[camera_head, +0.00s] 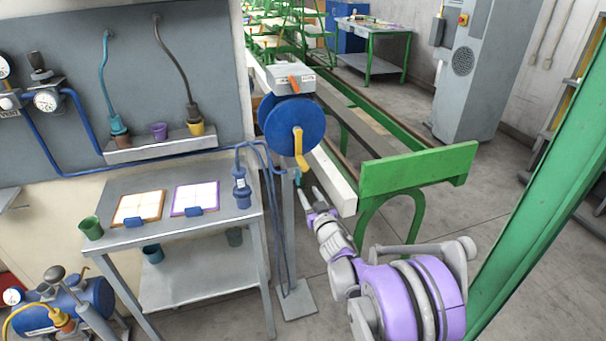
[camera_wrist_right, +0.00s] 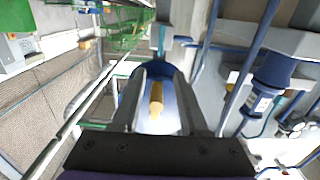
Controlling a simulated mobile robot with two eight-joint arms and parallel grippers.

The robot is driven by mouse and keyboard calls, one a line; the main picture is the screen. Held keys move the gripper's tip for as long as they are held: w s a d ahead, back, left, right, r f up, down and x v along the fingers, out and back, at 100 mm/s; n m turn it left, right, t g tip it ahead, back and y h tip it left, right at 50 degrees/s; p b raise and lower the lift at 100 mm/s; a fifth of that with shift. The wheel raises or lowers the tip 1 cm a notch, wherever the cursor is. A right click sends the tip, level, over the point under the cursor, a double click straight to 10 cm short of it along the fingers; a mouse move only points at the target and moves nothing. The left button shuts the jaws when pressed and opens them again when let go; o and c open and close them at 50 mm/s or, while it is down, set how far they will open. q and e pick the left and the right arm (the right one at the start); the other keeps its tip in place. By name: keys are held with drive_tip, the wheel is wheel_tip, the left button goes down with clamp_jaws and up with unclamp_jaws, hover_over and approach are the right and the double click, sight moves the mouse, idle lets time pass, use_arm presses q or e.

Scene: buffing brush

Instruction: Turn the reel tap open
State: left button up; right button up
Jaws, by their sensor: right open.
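A blue reel (camera_head: 293,125) stands on a grey post at the centre of the head view. A yellow crank-like handle (camera_head: 300,148) is on its front face. A grey box (camera_head: 290,78) on top carries an orange lever (camera_head: 293,83), which looks like the tap. My right gripper (camera_head: 311,197) is below and slightly right of the reel, open and empty, apart from the handle. In the right wrist view my right gripper's fingers (camera_wrist_right: 159,100) stand apart, with the yellow handle (camera_wrist_right: 157,97) and blue reel (camera_wrist_right: 168,118) seen between them. My left gripper is out of view.
A grey side table (camera_head: 185,222) with two framed sheets and a blue bottle (camera_head: 241,190) stands left of the post. A green-ended bench (camera_head: 415,170) lies to the right, close to my right arm. A green beam (camera_head: 535,180) rises at far right. Blue hoses hang beside the post.

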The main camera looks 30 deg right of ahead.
sight(298, 174)
drive_tip(key=p+x, duration=0.1)
drive_tip(key=x, duration=1)
drive_tip(key=shift+w, duration=0.1)
clamp_jaws()
